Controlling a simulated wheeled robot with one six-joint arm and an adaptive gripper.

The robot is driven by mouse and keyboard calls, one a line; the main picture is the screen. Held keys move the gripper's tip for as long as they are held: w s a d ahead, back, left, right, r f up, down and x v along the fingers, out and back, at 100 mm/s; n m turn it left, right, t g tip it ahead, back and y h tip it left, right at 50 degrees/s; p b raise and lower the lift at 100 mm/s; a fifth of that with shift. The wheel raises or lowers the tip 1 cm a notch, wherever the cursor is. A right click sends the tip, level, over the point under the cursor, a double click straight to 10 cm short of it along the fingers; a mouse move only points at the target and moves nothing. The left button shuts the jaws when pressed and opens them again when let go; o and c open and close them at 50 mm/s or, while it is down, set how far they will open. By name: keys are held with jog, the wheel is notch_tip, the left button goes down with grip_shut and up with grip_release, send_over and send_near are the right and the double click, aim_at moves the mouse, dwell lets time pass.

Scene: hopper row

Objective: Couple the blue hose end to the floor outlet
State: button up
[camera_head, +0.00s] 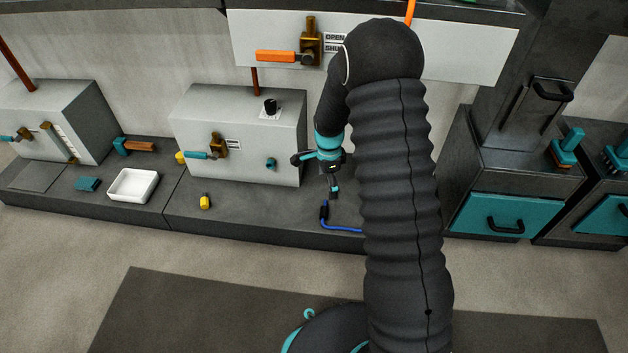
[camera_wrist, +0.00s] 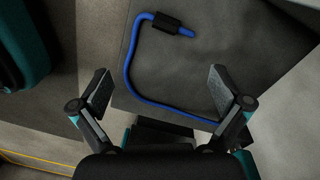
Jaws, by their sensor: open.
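The blue hose (camera_head: 342,229) lies on the dark ledge, partly hidden behind my arm in the head view. In the wrist view the blue hose (camera_wrist: 135,75) curves in a bend, with a black sleeve (camera_wrist: 166,22) and a short blue tip at its upper end. Its other end runs behind the right finger. My gripper (camera_head: 333,191) is above the ledge in the head view, close to the hose. The black sleeve is beyond the fingertips. I cannot make out a floor outlet in either view.
A yellow bottle (camera_head: 204,201), a white tray (camera_head: 117,191), a teal block (camera_head: 87,184) and a brush (camera_head: 138,146) sit to the left. Cabinets with teal drawers (camera_head: 505,216) stand at right.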

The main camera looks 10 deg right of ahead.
aim_at(325, 208)
jog(key=f+m, duration=0.1)
jog(key=f, duration=0.3)
jog(key=w+f+m+b, duration=0.1)
jog(key=f+m, duration=0.1)
jog(key=f, duration=0.2)
jog(key=f+m+b, duration=0.1)
jog(key=f, duration=0.4)
jog(key=shift+w+a+f+m+t, duration=0.1)
jog(key=shift+w+a+m+t, duration=0.05)
jog(key=shift+w+m+t, duration=0.15)
jog(key=c, duration=1.6)
jog(key=shift+s, duration=0.1)
jog(key=o, duration=0.3)
jog(key=shift+f, duration=0.1)
jog(key=c, duration=0.3)
jog(key=shift+s+r, duration=0.1)
jog(key=shift+r, duration=0.1)
